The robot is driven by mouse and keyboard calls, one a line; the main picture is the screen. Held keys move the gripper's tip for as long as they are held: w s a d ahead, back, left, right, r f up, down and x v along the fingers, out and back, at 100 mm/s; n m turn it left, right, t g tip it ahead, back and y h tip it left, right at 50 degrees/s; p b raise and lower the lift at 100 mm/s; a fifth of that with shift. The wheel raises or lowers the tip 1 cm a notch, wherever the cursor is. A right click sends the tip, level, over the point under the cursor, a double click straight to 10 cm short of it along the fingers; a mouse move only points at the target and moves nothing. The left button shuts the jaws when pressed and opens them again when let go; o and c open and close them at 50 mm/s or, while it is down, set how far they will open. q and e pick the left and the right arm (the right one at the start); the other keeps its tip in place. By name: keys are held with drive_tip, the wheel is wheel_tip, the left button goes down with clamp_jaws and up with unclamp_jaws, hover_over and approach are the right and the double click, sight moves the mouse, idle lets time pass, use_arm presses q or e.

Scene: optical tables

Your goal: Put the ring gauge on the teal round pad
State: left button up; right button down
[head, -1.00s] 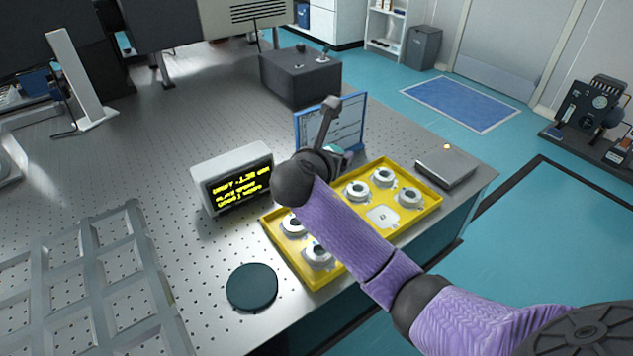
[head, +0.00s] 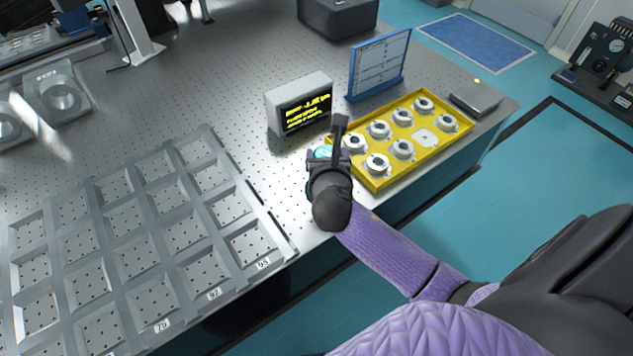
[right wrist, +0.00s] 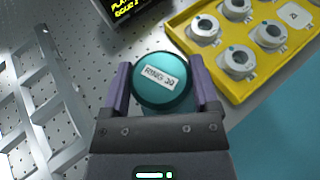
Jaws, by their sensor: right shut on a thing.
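My right gripper (head: 325,150) is shut on the ring gauge, which shows a teal round face with a white label reading "RING" and a number. The ring gauge (right wrist: 161,88) sits between the two fingers in the right wrist view; a little of its teal shows in the head view (head: 322,153). The gripper hangs over the table just left of the yellow tray's near-left end. The teal round pad is not clearly visible now; my gripper and wrist cover that part of the table. I cannot tell whether gauge and pad touch. My left gripper is not in view.
The yellow tray (head: 457,133) holds several grey rings with round holes. A small display (head: 300,103) and a blue-framed board (head: 379,66) stand behind. A grey compartment rack (head: 181,232) lies at left. The table's front edge is close to my arm.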

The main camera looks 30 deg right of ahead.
wheel_tip(320, 180, down, 7)
drive_tip(key=b, duration=0.3)
drive_tip(key=shift+r, duration=0.2)
drive_tip(key=shift+f, duration=0.2)
drive_tip(key=shift+r, duration=0.25)
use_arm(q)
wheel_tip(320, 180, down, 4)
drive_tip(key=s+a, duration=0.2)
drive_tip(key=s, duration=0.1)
use_arm(e)
drive_tip(key=shift+f, duration=0.1)
unclamp_jaws()
drive_tip(key=shift+s+r, duration=0.1)
drive_tip(key=shift+r, duration=0.1)
drive_tip(key=p+v, duration=0.4)
drive_tip(key=v, duration=0.7)
drive_tip(key=shift+a, duration=0.1)
drive_tip(key=shift+s+a+r, duration=0.1)
drive_tip(key=shift+s+a, duration=0.1)
drive_tip(key=shift+s, duration=0.1)
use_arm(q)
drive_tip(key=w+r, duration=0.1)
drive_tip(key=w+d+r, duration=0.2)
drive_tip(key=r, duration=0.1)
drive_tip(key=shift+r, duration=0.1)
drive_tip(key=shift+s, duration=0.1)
